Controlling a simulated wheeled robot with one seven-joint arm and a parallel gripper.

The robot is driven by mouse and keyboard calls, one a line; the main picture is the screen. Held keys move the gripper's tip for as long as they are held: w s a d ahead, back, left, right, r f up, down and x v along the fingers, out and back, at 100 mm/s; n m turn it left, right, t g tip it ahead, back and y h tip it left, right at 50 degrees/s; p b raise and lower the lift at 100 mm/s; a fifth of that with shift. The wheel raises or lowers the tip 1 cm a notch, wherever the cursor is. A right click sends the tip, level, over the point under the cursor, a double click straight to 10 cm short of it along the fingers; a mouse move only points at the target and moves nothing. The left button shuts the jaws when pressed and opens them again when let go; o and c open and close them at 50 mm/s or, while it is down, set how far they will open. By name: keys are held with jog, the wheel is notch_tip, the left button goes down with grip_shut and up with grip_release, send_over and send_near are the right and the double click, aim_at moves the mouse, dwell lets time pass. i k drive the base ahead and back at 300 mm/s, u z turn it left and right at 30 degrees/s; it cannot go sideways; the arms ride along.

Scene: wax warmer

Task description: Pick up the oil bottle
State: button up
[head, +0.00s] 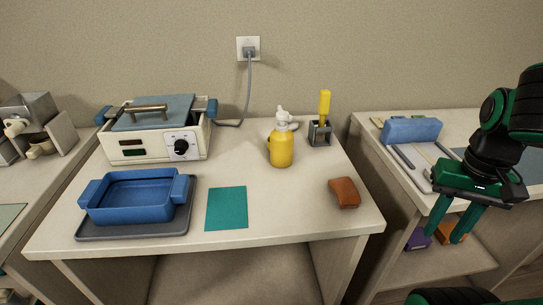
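The oil bottle (280,147) looks to be the yellow bottle with a white pump-like top. It stands upright on the middle table, right of centre and towards the back. My gripper (441,237) has green fingers that point down, at the right of the head view. The fingers are spread apart with nothing seen between them. It is in front of the right-hand table, well to the right of the bottle and apart from it.
A wax warmer (152,128) is left of the bottle, with a blue tub (133,197) in front. A holder (320,134) with a yellow-handled tool stands right of the bottle. A brown block (344,193) and a teal cloth (227,208) lie nearer the front edge.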

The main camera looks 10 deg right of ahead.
aim_at(282, 138)
jog(key=u, duration=0.85)
jog(key=k, duration=2)
jog(key=z, duration=0.4)
jog(key=i, duration=1)
jog(key=u, duration=0.05)
